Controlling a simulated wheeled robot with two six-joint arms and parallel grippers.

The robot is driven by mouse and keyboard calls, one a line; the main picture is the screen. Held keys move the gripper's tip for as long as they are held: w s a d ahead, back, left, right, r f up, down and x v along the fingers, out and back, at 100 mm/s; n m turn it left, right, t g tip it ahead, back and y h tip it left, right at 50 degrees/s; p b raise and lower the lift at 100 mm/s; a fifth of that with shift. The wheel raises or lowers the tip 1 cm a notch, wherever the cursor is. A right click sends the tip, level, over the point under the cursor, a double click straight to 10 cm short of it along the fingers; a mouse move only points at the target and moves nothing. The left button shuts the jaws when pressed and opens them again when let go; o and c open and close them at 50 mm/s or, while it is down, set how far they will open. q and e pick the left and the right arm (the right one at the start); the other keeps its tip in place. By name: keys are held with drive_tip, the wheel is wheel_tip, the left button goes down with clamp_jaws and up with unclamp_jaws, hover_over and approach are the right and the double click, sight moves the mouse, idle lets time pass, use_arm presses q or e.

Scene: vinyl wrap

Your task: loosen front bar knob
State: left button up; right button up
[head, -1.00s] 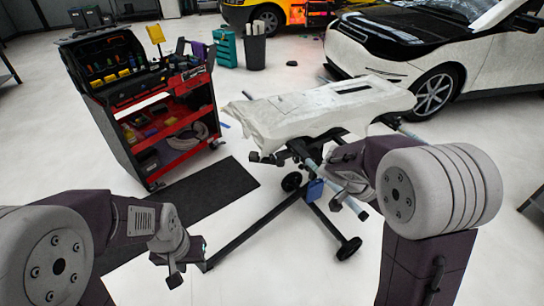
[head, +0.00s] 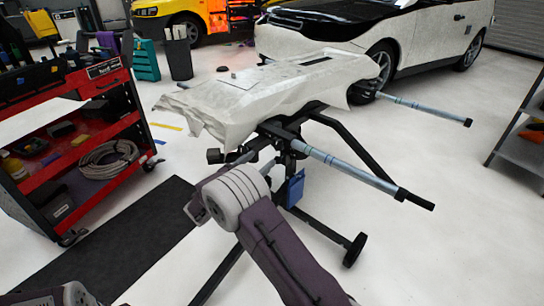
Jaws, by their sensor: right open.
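A wheeled black stand (head: 331,233) carries a white-wrapped panel (head: 245,105). A grey bar (head: 345,168) with a black end juts from the stand's near side toward the right. Dark clamp parts (head: 284,140) sit where this bar meets the frame. I cannot tell which small dark part is the front bar knob. My right arm (head: 285,250) rises from the bottom, its round grey joint (head: 240,194) just in front of the stand. My right gripper is open; its jaws are mostly hidden by that joint, so contact cannot be told. My left gripper is out of view.
A second bar (head: 425,107) juts right at the back. A blue box (head: 295,188) hangs on the stand. A red tool cart (head: 75,165) and a black mat (head: 115,245) are left. A shelf (head: 520,135) stands right. Floor right of the stand is clear.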

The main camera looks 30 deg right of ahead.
sight(276, 146)
drive_tip(key=b+x, duration=0.2)
drive_tip(key=x, duration=0.6)
drive_tip(key=shift+d, duration=0.25)
drive_tip(key=shift+w+d+r, duration=0.1)
drive_tip(key=shift+w+d, duration=0.1)
drive_tip(key=shift+d, duration=0.1)
drive_tip(key=c, duration=1.3)
